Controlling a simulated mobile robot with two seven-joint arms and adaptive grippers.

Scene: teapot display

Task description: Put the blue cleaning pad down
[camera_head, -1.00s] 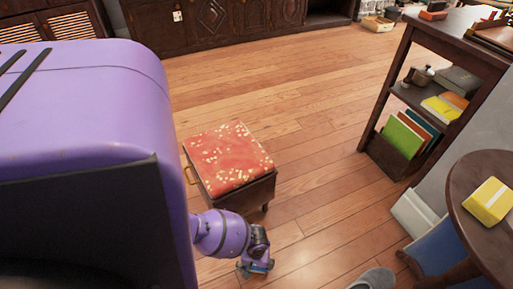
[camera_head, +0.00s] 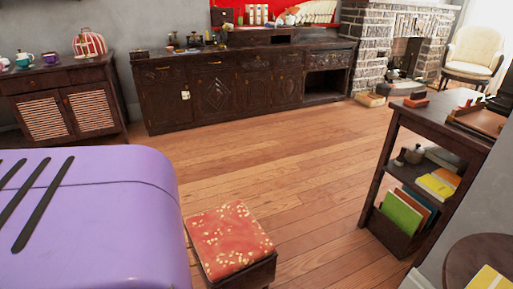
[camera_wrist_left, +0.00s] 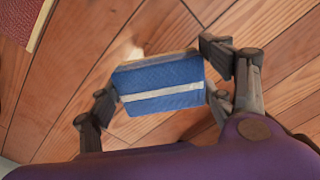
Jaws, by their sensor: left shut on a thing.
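The blue cleaning pad (camera_wrist_left: 165,76) shows in the left wrist view. It is a small blue block with a pale stripe across it and a tan edge at the top. My left gripper (camera_wrist_left: 158,88) is shut on it, with one finger at each side, and holds it above the wooden floor. Neither the pad nor my left gripper shows in the head view. My right gripper is in neither view.
A stool with a red patterned top (camera_head: 229,240) stands on the floor ahead. A dark sideboard (camera_head: 236,90) lines the back wall, with a cabinet (camera_head: 68,101) at left. A shelf unit (camera_head: 436,115) and round table (camera_head: 466,258) are at right. The middle floor is clear.

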